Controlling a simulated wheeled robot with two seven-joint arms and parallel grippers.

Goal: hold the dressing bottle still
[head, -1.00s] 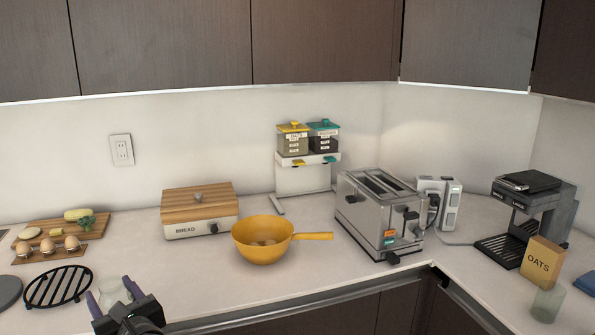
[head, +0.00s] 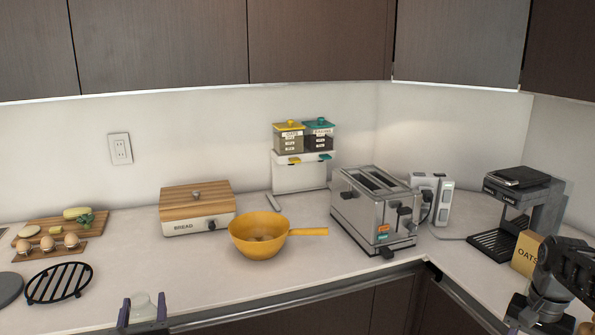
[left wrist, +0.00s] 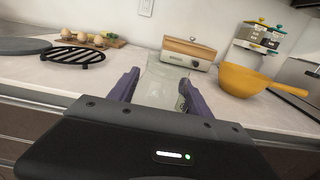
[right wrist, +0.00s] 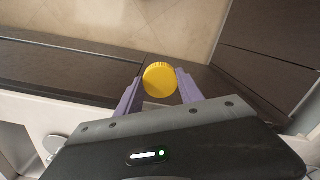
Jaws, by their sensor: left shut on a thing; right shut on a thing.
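A clear, pale bottle (head: 143,306) stands between the fingers of my left gripper (head: 143,313), low in the head view at the counter's front edge. I take it for the dressing bottle; no label is readable. In the left wrist view the clear bottle (left wrist: 163,86) shows faintly between the purple fingers (left wrist: 157,88). My right gripper (right wrist: 158,92) is shut on a ridged yellow cap (right wrist: 160,79), off the counter's front. I cannot see whether anything is attached beneath the cap. In the head view the right arm comes in at the lower right corner.
A black round rack (head: 59,283) lies left of the bottle. Behind are the egg tray (head: 53,249), bread box (head: 196,210) and yellow pan (head: 258,238). The toaster (head: 377,212), coffee machine (head: 518,215) and oats box (head: 526,255) stand to the right. Counter beside the bottle is clear.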

